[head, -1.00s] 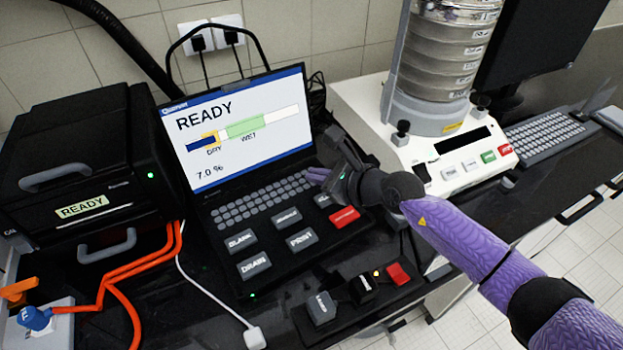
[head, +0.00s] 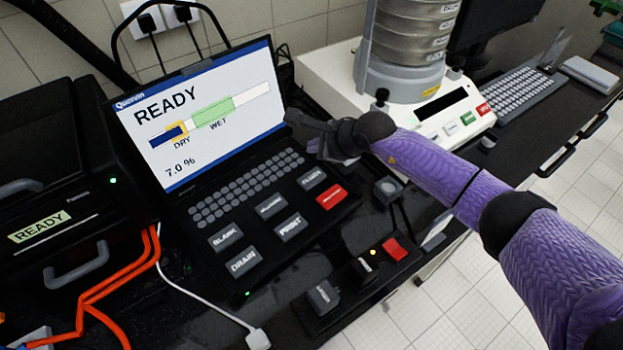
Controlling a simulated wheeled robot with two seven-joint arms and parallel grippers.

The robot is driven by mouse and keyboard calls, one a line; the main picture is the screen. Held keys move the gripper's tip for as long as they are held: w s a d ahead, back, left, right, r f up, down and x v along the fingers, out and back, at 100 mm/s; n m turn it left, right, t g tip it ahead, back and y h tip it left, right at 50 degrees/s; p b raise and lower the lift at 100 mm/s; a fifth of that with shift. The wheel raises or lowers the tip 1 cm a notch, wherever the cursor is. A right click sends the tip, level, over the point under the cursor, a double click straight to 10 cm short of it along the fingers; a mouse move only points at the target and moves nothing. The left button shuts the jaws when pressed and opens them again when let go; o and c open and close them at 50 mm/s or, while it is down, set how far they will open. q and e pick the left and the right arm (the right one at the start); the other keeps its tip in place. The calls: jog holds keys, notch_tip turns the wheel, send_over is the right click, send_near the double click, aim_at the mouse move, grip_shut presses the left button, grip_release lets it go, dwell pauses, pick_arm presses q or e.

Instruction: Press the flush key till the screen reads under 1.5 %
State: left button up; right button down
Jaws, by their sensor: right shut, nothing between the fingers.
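My right gripper (head: 298,124) is shut and empty. It shows above the flush key in the picture, near the screen's right edge, apart from the key. My left gripper is not in view.
Other grey keys, including BLANK (head: 225,236), PRINT (head: 291,226) and DRAIN (head: 243,262), lie beside the flush key. A switch box (head: 345,290) sits in front. A sieve shaker (head: 400,95) stands behind right. Orange tubes (head: 112,285) run at left.

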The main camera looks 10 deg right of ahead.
aim_at(315, 179)
notch_tip(315, 179, down, 6)
jog(key=b, duration=0.4)
jog(key=shift+r, duration=0.1)
jog(key=shift+f+b, duration=0.4)
jog(key=shift+f, duration=0.1)
jog(key=shift+r, duration=0.1)
dwell(0.7)
dwell(0.4)
jog(key=shift+f+b, duration=0.35)
jog(key=shift+f, duration=0.15)
